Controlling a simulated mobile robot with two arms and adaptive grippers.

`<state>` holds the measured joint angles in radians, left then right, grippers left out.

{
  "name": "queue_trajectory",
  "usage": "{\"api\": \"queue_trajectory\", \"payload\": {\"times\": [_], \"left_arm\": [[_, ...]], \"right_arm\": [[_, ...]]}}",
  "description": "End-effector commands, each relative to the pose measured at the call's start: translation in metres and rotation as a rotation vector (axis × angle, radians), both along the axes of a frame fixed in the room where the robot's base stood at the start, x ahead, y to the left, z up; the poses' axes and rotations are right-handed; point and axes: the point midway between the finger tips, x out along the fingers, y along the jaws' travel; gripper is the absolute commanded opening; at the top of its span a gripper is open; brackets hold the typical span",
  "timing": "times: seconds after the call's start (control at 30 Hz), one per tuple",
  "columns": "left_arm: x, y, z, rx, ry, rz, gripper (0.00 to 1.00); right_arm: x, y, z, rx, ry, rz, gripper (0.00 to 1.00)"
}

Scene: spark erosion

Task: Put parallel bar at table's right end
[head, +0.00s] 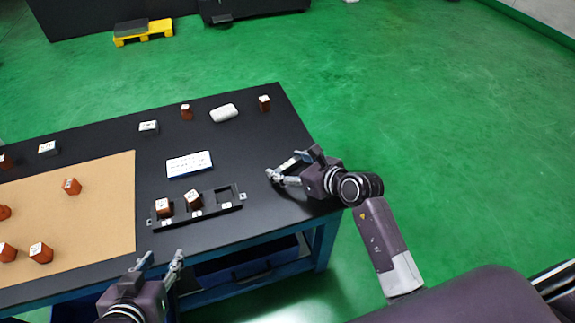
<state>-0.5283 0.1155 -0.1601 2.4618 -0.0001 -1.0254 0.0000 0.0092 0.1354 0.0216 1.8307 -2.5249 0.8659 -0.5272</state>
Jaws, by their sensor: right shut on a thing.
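My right gripper (289,168) is shut on a small dark bar with a pale top, which I take to be the parallel bar (288,163). It is over the right end of the black table (262,143). The fingers hide part of the bar, and I cannot tell whether it touches the tabletop. My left gripper (162,259) is open and empty at the table's front edge, in front of the black rack.
A black rack (217,208) holds two copper-coloured blocks and has an empty right slot. A white label card (188,164), a white roll (223,113) and a copper block (264,103) lie behind. Several copper blocks stand on or near the tan mat (105,215) at left.

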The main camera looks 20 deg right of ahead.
Motion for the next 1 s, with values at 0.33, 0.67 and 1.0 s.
{"api": "queue_trajectory", "payload": {"times": [0.33, 0.67, 1.0], "left_arm": [[0.003, -0.001, 0.003, -0.003, -0.017, 0.0, 0.39], [0.003, -0.001, 0.003, -0.003, -0.016, 0.0, 0.39], [-0.026, 0.009, -0.019, 0.028, 0.135, 0.009, 0.39]], "right_arm": [[0.0, 0.0, -0.003, 0.0, 0.001, 0.0, 0.72], [0.0, 0.0, -0.002, 0.0, 0.0, 0.0, 0.82], [-0.016, -0.008, 0.011, -0.004, -0.001, 0.0, 0.82]]}}
